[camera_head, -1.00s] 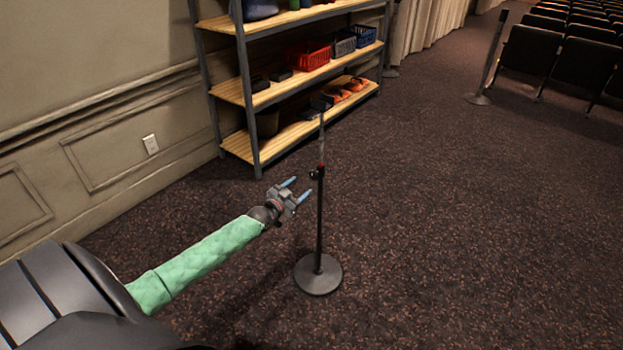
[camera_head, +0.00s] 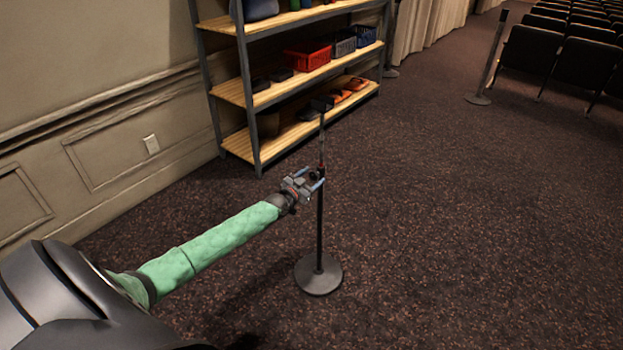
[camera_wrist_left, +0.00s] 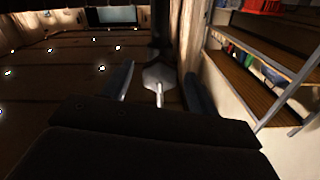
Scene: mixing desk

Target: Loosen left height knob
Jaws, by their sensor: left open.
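A black stand with a slim upright pole (camera_head: 320,230) and a round base (camera_head: 318,275) stands on the carpet. The height knob is a small dark part on the pole (camera_head: 314,175), partly hidden by my gripper in the head view. My left gripper (camera_head: 315,178) is open at the pole, level with the knob. In the left wrist view a pale, angular knob-like part (camera_wrist_left: 157,78) shows between the two blue-grey fingers of the left gripper (camera_wrist_left: 158,88), with visible gaps on both sides. The dark pole (camera_wrist_left: 160,30) rises behind it. My right gripper is out of view.
A shelf unit (camera_head: 245,95) with baskets and other items stands behind, against the panelled wall. Rows of dark seats (camera_head: 560,55) and a post (camera_head: 487,60) are at the far right. The carpet (camera_head: 460,220) right of the stand is clear.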

